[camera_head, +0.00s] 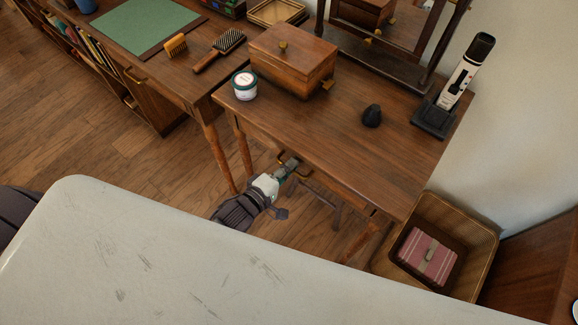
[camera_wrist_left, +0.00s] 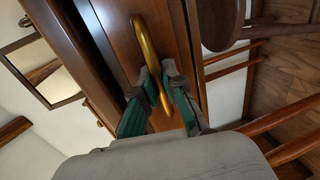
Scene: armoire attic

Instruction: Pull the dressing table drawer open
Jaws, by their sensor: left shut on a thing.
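The wooden dressing table (camera_head: 340,130) stands in the middle of the head view, its drawer front (camera_head: 335,183) facing me under the top. In the left wrist view the drawer front (camera_wrist_left: 128,30) carries a curved brass handle (camera_wrist_left: 150,55). My left gripper (camera_head: 292,165) reaches the drawer front; in the left wrist view its green-padded fingers (camera_wrist_left: 163,95) are closed around the brass handle. The drawer front looks about flush with the table; I cannot tell whether it is slightly out. My right gripper is not in view.
On the table top are a wooden box (camera_head: 290,65), a white jar (camera_head: 244,85), a dark egg-shaped object (camera_head: 372,116) and a clipper on a stand (camera_head: 458,80). A pale scratched surface (camera_head: 150,260) fills the foreground.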

